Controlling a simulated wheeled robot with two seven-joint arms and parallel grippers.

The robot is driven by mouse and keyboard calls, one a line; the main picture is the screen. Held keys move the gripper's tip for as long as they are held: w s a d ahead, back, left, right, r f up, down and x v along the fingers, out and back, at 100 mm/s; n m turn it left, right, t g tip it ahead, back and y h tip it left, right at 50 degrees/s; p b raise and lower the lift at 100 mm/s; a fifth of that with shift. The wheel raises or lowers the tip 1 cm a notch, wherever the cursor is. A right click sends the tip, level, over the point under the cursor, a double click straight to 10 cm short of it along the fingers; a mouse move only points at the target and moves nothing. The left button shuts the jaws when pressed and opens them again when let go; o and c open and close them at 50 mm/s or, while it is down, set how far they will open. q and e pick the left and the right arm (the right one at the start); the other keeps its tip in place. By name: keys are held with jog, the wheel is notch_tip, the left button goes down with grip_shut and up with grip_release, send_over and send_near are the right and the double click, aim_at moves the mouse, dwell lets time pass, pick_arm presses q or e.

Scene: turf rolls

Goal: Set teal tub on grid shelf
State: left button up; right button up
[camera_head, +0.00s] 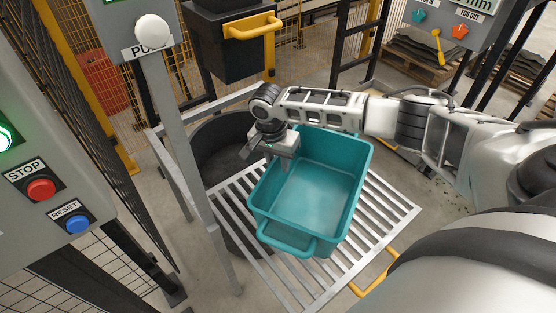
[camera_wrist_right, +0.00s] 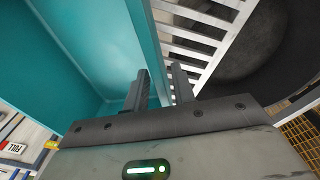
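The teal tub (camera_head: 310,194) is upright and empty, over the slats of the grid shelf (camera_head: 384,217). I cannot tell for sure whether its base rests on the slats. Its handle (camera_head: 287,240) faces the near side. My right gripper (camera_head: 279,166) reaches in from the right across the tub to its left wall. The slats (camera_wrist_right: 198,27) show just outside that wall. My left gripper is out of view.
A metal post with a white push button (camera_head: 153,30) rises at the left, beside a panel with a red stop button (camera_head: 40,188). A black box with a yellow handle (camera_head: 252,27) is at the back.

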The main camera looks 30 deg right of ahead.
pick_arm(q)
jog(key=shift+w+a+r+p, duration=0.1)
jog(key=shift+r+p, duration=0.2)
jog(key=shift+p, duration=0.45)
pick_arm(e)
notch_tip(320, 180, up, 12)
jog(key=a, duration=0.1)
jog(key=shift+w+a, duration=0.15)
jog(key=shift+a, duration=0.05)
jog(key=shift+r, duration=0.1)
